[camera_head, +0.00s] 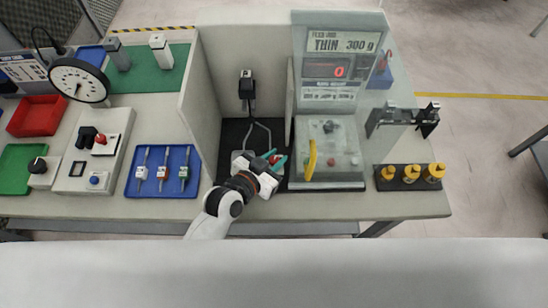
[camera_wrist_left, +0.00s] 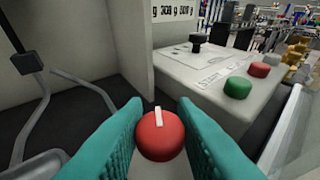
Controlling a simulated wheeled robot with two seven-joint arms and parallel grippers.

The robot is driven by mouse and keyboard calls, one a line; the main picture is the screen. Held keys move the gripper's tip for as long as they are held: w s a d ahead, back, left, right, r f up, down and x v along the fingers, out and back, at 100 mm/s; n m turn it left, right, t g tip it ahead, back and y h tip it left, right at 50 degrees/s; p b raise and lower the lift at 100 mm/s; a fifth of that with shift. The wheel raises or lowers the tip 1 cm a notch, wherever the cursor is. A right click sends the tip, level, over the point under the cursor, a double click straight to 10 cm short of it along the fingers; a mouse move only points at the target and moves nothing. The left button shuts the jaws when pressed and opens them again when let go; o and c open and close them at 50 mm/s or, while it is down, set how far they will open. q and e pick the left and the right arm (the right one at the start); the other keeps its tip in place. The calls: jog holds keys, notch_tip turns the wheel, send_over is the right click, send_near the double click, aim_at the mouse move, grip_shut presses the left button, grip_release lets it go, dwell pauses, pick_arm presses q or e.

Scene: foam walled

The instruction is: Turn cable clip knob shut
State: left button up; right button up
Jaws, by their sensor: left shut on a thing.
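The red knob (camera_wrist_left: 160,137) has a white pointer line on its top, which runs roughly up and down in the left wrist view. My left gripper (camera_head: 276,160) has teal fingers. In the left wrist view its fingers (camera_wrist_left: 160,130) stand on either side of the knob, shut on it. In the head view the knob is mostly hidden by the gripper. A grey cable (camera_head: 268,133) hangs from a black fitting (camera_head: 246,86) on the back wall of the bay. In the left wrist view the cable (camera_wrist_left: 82,84) runs down left of the fingers. My right gripper is not in view.
A pale side wall (camera_head: 205,95) bounds the bay on the left. A yellow handle (camera_head: 311,160) stands close right of my gripper.

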pick_arm(q)
jog(key=shift+w+m+g+h+b, duration=0.1)
jog(key=shift+m+g+h+b, duration=0.7)
jog(key=shift+m+h+b, duration=0.15)
jog(key=shift+r+m+g+h+b, duration=0.1)
jog(key=shift+m+g+h+b, duration=0.25)
jog(key=shift+m+g+b, duration=0.15)
jog(key=o, duration=1)
jog(key=b+v, duration=0.1)
jog(key=v, duration=0.9)
jog(key=shift+s+a+b, duration=0.25)
jog(key=shift+s+b, duration=0.05)
jog(key=shift+s, duration=0.05)
jog(key=shift+s+a+r, duration=0.35)
jog(key=shift+a, duration=0.1)
